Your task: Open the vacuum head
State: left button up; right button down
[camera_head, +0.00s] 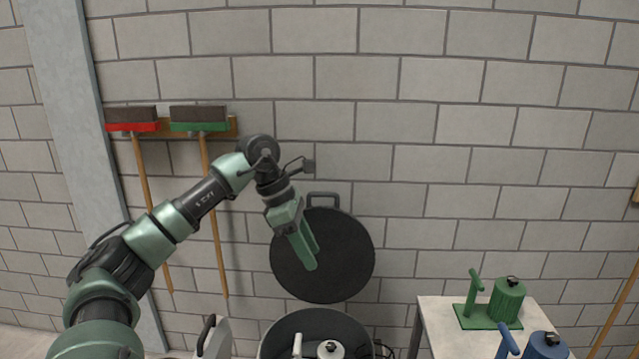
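The vacuum head looks like the black round disc with a loop handle (345,258). It stands upright against the brick wall, directly above and behind a black round drum (276,332) at the bottom edge. My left gripper (309,262) points down in front of the disc and covers part of its left half. Its green fingers lie close together in this view, and I cannot tell whether they are parted or touch the disc. Nothing shows held in them. The drum's lower part is cut off by the frame. My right gripper is not in view.
A white canister with a black knob (331,349) shows at the drum. A pale table (445,325) at right carries a green lever device (507,302) and a blue one (546,347). Two brooms (199,127) hang at left. A grey piece with a black handle (215,340) is low left.

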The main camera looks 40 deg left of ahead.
aim_at(345, 258)
jog(key=i+j, duration=0.35)
jog(key=j, duration=0.2)
jog(key=i+j, duration=0.75)
jog(key=j, duration=0.3)
